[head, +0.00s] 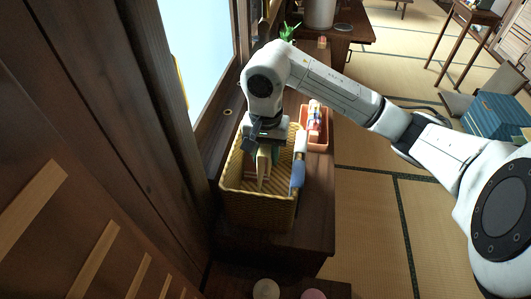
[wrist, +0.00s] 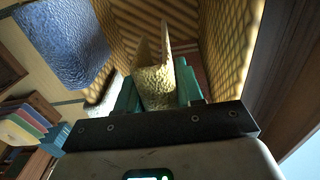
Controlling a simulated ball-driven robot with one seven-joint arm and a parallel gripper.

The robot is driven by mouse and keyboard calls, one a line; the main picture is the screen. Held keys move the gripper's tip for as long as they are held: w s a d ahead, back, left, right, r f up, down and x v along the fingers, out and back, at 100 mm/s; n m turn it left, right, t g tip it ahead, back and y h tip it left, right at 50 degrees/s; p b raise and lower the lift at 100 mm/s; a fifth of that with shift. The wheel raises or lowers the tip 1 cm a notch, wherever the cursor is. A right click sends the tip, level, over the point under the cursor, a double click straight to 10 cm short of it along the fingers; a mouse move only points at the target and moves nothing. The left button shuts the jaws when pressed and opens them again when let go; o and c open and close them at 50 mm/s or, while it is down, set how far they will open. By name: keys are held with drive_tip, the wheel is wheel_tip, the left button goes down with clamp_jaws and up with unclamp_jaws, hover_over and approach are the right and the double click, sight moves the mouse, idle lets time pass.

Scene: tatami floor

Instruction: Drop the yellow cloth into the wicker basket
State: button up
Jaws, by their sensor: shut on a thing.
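The yellow cloth (wrist: 156,82) hangs between the green fingers of my gripper (wrist: 158,92) in the wrist view. My gripper (head: 264,148) is shut on it. In the head view the cloth (head: 263,168) hangs down inside the outline of the wicker basket (head: 256,212), which stands on a dark wooden surface. The wicker basket's woven wall (wrist: 220,40) fills the upper right of the wrist view, beyond the cloth. My wrist hides part of the basket's far side.
An orange tray (head: 325,140) with several items stands close on the right. A window and wooden wall border the left. Open tatami lies to the right.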

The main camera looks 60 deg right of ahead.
drive_tip(key=o, duration=1)
wheel_tip(320, 180, up, 8)
drive_tip(key=shift+r, duration=0.15)
idle(0.5)
